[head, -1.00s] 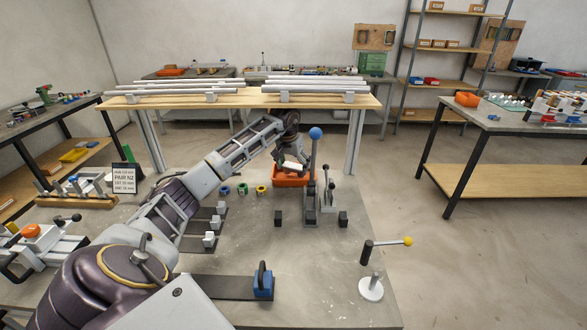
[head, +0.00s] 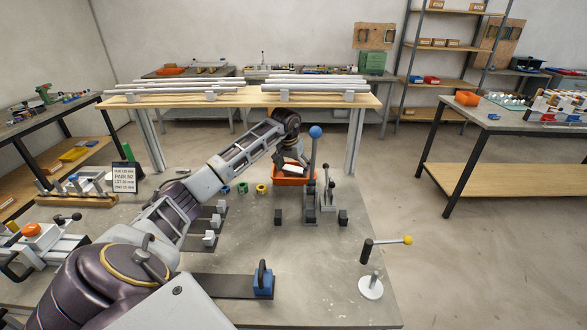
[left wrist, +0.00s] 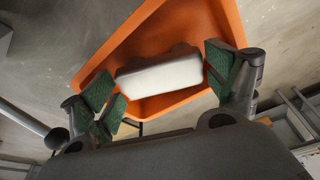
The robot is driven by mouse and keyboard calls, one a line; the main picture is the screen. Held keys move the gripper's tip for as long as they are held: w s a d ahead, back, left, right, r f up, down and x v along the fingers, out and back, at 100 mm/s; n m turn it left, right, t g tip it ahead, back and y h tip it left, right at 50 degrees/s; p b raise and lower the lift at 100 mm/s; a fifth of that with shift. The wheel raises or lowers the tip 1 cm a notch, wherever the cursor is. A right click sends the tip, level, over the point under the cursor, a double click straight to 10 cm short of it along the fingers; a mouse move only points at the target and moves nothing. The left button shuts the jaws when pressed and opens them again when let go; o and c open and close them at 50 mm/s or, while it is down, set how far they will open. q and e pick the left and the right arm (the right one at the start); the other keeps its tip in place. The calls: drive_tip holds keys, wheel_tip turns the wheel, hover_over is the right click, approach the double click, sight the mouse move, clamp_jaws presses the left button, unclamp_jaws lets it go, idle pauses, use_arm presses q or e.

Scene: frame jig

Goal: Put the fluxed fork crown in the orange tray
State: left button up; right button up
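The fork crown (left wrist: 160,76) is a pale, block-like piece with a darker grey back edge. In the left wrist view it lies inside the orange tray (left wrist: 222,20). In the head view the orange tray (head: 291,182) stands on the bench behind the blue-knobbed lever, with the pale crown (head: 297,172) inside. My left gripper (left wrist: 164,86) is over the tray, its green-padded fingers spread on either side of the crown, with small gaps visible at its ends. In the head view the left gripper (head: 287,160) partly hides the tray. My right gripper is not in view.
A toggle clamp with a blue-knobbed lever (head: 315,150) stands close to the tray's right front. Coloured rings (head: 243,188) lie to its left. A raised wooden shelf (head: 230,98) with metal tubes spans behind.

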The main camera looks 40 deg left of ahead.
sight(290, 169)
use_arm(q)
drive_tip(key=shift+o, duration=0.4)
drive_tip(key=shift+r, duration=0.2)
